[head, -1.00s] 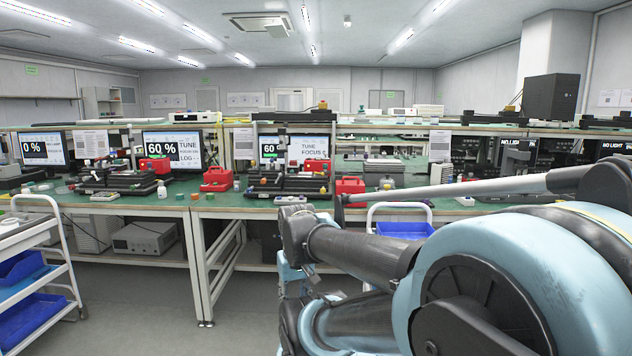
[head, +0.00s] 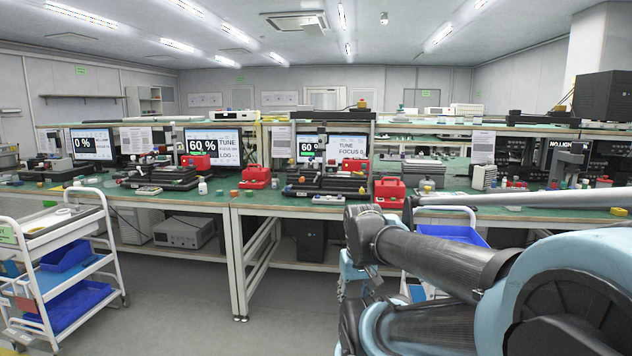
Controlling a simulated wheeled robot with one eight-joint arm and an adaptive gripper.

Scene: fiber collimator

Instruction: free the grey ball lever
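No grey ball lever can be made out at this distance. Dark fiber benches with small coloured knobs stand on the green-topped workbench (head: 215,208). One bench unit (head: 325,180) is at the middle, beside a screen (head: 348,147) reading TUNE FOCUS. Another unit (head: 160,175) is to its left, near a screen (head: 203,147) reading 60 %. A third unit (head: 60,170) is at the far left, by a screen (head: 92,143) reading 0 %. My blue and dark arm fills the lower right and hides part of the workbench. My gripper is not discernible.
A white trolley (head: 103,232) with blue bins (head: 68,305) stands at the lower left. Another blue bin (head: 452,233) shows behind my arm. Red cases (head: 256,177) stand on the workbench. The grey floor (head: 185,300) between the trolley and my arm is clear.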

